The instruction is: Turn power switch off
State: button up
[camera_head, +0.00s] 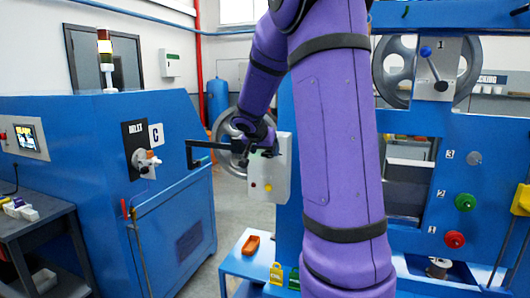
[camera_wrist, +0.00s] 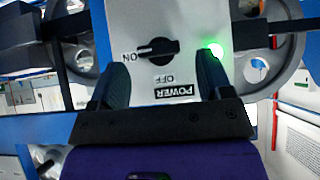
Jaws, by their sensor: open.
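The power switch (camera_wrist: 160,49) is a black rotary knob on a light grey panel (camera_wrist: 185,18) in the wrist view. Its white mark points left, toward the ON label; the OFF label lies below it in the picture, above a black POWER label (camera_wrist: 174,91). A green lamp (camera_wrist: 216,50) glows right of the knob. My gripper (camera_wrist: 162,70) is open, its two dark fingers spread on either side below the knob, with nothing between them. In the head view my gripper (camera_head: 258,146) is by the upper part of a light grey control box (camera_head: 278,183); the knob is hidden there.
A blue machine (camera_head: 170,215) with a BELT dial stands at left. A blue frame (camera_head: 405,122) with a flywheel and coloured knobs stands at right, behind my arm. A spoked wheel (camera_head: 226,135) is behind my gripper. Open floor shows between the machines.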

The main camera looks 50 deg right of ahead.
jog(key=shift+x, duration=0.85)
jog(key=c, duration=0.9)
